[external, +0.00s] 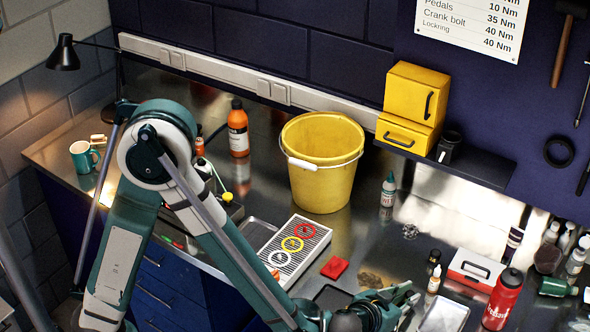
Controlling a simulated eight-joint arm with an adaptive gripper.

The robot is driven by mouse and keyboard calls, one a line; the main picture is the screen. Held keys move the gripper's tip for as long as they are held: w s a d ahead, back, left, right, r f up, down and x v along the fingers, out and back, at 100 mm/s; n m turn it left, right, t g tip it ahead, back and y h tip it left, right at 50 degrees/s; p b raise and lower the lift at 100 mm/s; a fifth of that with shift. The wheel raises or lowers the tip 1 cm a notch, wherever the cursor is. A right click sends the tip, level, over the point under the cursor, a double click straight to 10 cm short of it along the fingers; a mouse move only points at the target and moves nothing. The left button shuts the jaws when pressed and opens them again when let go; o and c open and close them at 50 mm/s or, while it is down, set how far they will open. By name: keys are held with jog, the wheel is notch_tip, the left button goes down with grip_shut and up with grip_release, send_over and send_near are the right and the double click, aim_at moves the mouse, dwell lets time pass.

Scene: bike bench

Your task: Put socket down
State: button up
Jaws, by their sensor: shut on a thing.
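My gripper (410,295) is at the bottom, right of centre, low over the front part of the metal bench. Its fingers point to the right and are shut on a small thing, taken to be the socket. The socket is too small and too covered by the fingers to make out its shape. A dark shallow tray (333,297) lies just left of my gripper, and a pale flat tray (446,315) lies just right of it. I cannot tell how far above the bench the fingers are.
A yellow bucket (322,170) stands behind. A white rack with coloured rings (294,247) and a red block (334,267) lie left of my gripper. Small bottles (434,280), a red-and-white case (474,270) and a red bottle (502,299) stand to the right. Bare bench shows behind.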

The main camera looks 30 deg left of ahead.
jog(key=shift+f, duration=0.15)
jog(key=o, duration=0.9)
jog(key=shift+r, duration=0.2)
jog(key=shift+p+v, duration=0.85)
jog(key=shift+v, duration=5.15)
